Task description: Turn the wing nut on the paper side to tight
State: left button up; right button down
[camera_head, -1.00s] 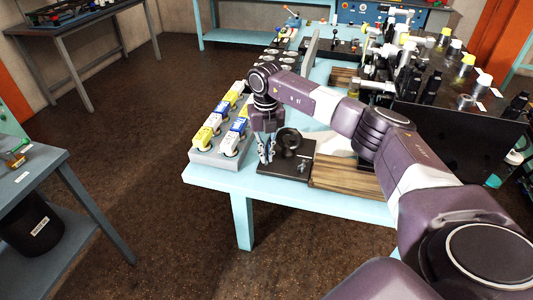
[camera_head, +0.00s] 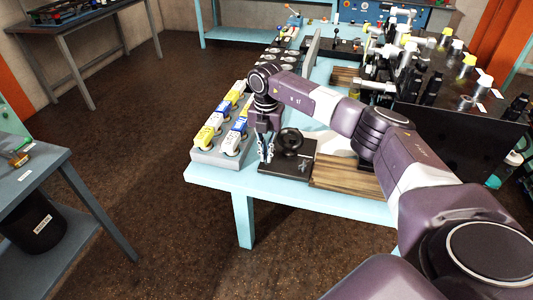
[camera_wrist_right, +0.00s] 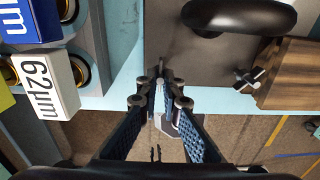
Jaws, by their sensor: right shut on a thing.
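A dark plate (camera_head: 275,170) with a black handwheel (camera_head: 289,141) lies at the front of the light blue table. My right gripper (camera_head: 265,158) points down over the plate's left side. In the right wrist view, my right gripper (camera_wrist_right: 160,92) has its fingertips closed around a small wing nut (camera_wrist_right: 160,79) near the plate's edge. The fingers hide most of that nut. A second wing nut (camera_head: 304,166) stands free at the plate's right side, beside the wooden board; it also shows in the right wrist view (camera_wrist_right: 249,83). My left gripper is out of view.
A grey rack (camera_head: 208,157) of yellow, blue and white filter boxes stands close on the left. A wooden board (camera_head: 345,175) lies to the right of the plate. A black panel (camera_head: 455,140) stands farther right. The floor in front is clear.

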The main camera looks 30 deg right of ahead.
jog(key=shift+w+r, duration=0.2)
jog(key=c, duration=2.1)
grip_release()
jog(key=shift+s+f, duration=0.1)
notch_tip(320, 180, up, 12)
